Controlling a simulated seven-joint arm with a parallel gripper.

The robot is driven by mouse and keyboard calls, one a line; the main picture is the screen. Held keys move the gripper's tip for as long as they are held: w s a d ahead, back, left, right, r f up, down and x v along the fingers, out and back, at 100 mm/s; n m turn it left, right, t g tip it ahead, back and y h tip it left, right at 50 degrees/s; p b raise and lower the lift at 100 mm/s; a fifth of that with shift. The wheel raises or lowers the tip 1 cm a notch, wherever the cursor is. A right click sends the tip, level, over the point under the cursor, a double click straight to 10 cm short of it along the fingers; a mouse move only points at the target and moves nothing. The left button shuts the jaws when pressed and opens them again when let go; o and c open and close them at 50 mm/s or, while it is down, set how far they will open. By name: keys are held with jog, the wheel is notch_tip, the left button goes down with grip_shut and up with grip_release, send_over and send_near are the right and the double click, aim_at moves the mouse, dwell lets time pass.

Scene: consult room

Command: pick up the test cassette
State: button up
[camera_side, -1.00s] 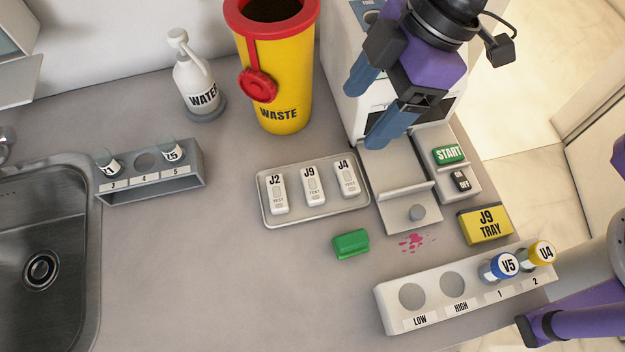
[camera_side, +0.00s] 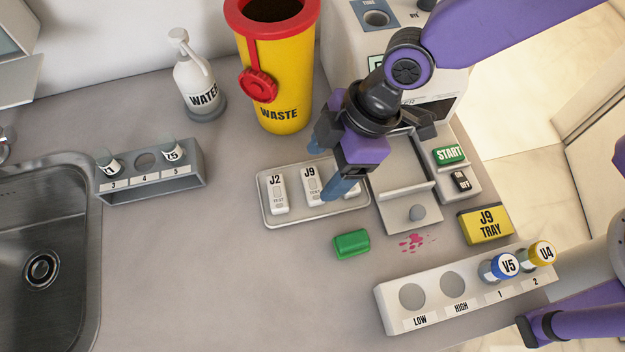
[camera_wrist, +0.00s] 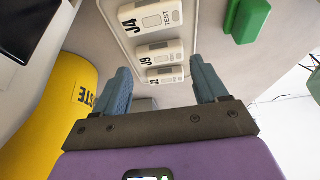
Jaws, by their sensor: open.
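Three white test cassettes lie in a row on a pale tray (camera_side: 285,220): J2 (camera_side: 278,194) at left, J9 (camera_side: 309,186) in the middle and J4 (camera_side: 353,190) at right. My gripper (camera_side: 327,170) is open and empty above the right part of the tray. Its blue fingers hide most of J4 in the side view. In the wrist view J4 (camera_wrist: 152,17), J9 (camera_wrist: 159,53) and J2 (camera_wrist: 166,75) show beyond and between my fingertips (camera_wrist: 160,78). I cannot tell the exact height of the fingers above the cassettes.
A yellow waste bin (camera_side: 275,80) stands close behind the tray. A green block (camera_side: 351,244) lies in front, a machine with a slide-out drawer (camera_side: 408,210) at right. A yellow "J9 TRAY" sign (camera_side: 485,223) and a vial rack (camera_side: 400,323) stand front right. The front-left counter is clear.

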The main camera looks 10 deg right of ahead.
aim_at(313, 183)
jog(key=shift+x, duration=1.95)
jog(key=c, duration=0.7)
jog(key=shift+r, duration=0.15)
